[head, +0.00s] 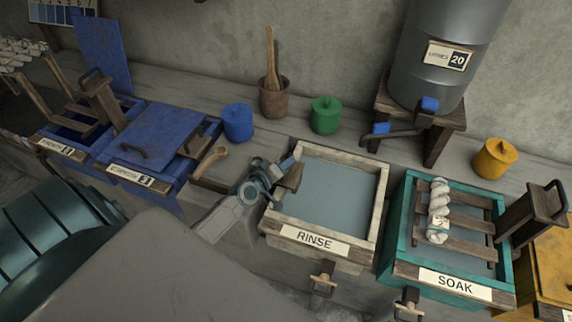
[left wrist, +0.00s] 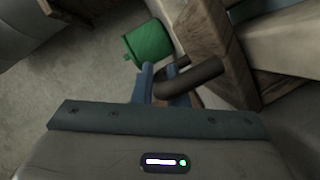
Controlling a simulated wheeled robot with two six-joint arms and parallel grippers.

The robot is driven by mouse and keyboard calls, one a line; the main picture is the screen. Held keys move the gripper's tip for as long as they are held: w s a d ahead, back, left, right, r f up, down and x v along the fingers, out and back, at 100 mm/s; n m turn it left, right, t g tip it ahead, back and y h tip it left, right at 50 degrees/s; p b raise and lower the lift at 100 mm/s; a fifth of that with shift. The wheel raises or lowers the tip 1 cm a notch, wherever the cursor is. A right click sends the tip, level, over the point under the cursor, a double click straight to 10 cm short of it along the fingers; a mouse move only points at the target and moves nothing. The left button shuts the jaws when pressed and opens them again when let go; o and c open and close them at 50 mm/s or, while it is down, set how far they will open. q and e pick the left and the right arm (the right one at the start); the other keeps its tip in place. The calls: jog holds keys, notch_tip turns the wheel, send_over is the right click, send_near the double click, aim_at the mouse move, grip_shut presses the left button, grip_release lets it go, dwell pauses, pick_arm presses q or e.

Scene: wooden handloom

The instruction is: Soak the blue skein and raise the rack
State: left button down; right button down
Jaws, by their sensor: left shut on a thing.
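A pale, twisted skein (head: 438,205) with a small tag lies across the dark wooden rack (head: 462,246) in the teal SOAK tub (head: 404,225). No skein in view looks blue. The rack slats show above the grey water, and a brown handle (head: 533,207) stands at the tub's right side. My left gripper (head: 279,178) is at the left rim of the RINSE tub (head: 372,226), away from the skein. In the left wrist view my left gripper (left wrist: 164,86) is shut on a dark round bar (left wrist: 200,76) beside pale wood. My right gripper is out of view.
At left are two blue vats, one with its lid (head: 150,135) on. A wooden spoon (head: 209,161) lies near my gripper. Blue (head: 237,122), green (head: 325,115) and yellow (head: 494,158) canisters and a metal tank (head: 425,75) stand behind the tubs.

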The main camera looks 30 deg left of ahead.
pick_arm(q)
jog(key=shift+s+f, duration=0.15)
jog(key=shift+f, duration=0.15)
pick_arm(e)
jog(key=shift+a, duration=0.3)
pick_arm(q)
jog(key=c, duration=1.5)
grip_release()
jog(key=shift+o, duration=0.2)
